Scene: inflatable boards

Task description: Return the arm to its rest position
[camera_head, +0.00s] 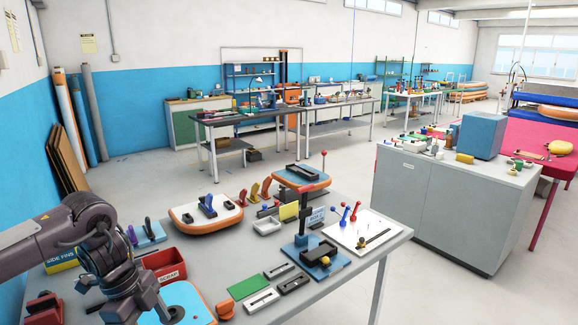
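My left arm comes in from the left and bends down over the front left of the grey worktable (222,268). Its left gripper (168,312) points down over a blue board with an orange rim (190,296) at the bottom edge. The dark fingers blend with the wrist, and I cannot tell whether they are open or touch the board. No held thing shows. My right arm and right gripper are not in view.
A red bin (164,265) stands close to my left wrist. A white board with an orange rim (205,216), a blue-based press (318,258) and a white plate with levers (360,232) stand further right. A grey cabinet (445,205) stands beyond a floor gap.

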